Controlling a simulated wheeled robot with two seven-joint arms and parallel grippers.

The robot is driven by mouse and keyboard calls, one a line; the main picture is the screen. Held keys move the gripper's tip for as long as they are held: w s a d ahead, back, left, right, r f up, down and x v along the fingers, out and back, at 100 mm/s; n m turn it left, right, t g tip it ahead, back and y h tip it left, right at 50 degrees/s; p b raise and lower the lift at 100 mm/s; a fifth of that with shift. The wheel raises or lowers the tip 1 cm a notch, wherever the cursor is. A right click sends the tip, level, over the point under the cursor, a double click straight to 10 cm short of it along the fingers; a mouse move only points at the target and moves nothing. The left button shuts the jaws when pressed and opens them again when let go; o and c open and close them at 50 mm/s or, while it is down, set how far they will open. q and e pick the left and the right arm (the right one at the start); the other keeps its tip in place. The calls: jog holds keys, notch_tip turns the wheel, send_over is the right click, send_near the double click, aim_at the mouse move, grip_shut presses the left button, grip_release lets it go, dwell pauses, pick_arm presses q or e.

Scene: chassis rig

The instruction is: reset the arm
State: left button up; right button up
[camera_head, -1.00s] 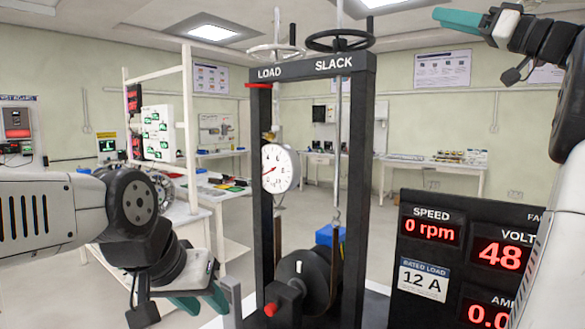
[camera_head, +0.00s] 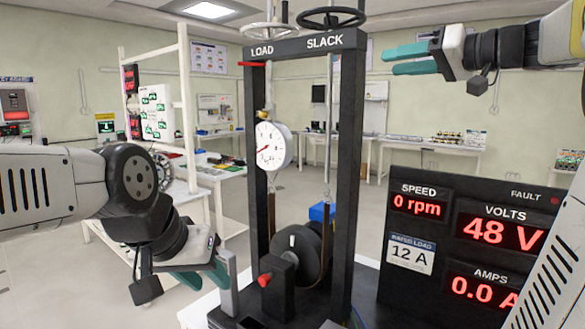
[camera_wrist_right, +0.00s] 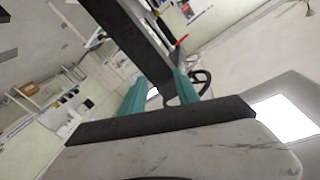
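My left gripper (camera_head: 203,277) hangs low at the left of the head view, pointing down beside the rig's short grey post (camera_head: 229,285). My right gripper (camera_head: 412,59) is raised at the upper right of the head view, pointing left toward the rig. Its two teal fingers are apart and empty. In the right wrist view the right gripper (camera_wrist_right: 160,90) also shows open, with a dark rig beam and a handwheel (camera_wrist_right: 202,80) beyond the fingers.
The black rig frame (camera_head: 342,190) stands in the middle, with a white dial gauge (camera_head: 273,146) and a dark drum (camera_head: 300,250). A meter panel (camera_head: 420,270) at the right reads 0 rpm and 48 V. A white shelf rack (camera_head: 184,120) stands behind left.

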jog(key=s+a+f+m+g+h, duration=0.1)
jog(key=s+a+f+g+h, duration=0.3)
jog(key=f, duration=0.6)
jog(key=s+a+f+m+g, duration=0.15)
jog(key=s+a+f, duration=0.35)
jog(key=f, duration=0.5)
jog(key=s+d+f+g+h, duration=0.1)
jog(key=s+f+h, duration=0.4)
jog(key=s+f, duration=0.5)
notch_tip(320, 180, down, 6)
jog(key=shift+f+h, duration=0.25)
jog(key=shift+h, duration=0.05)
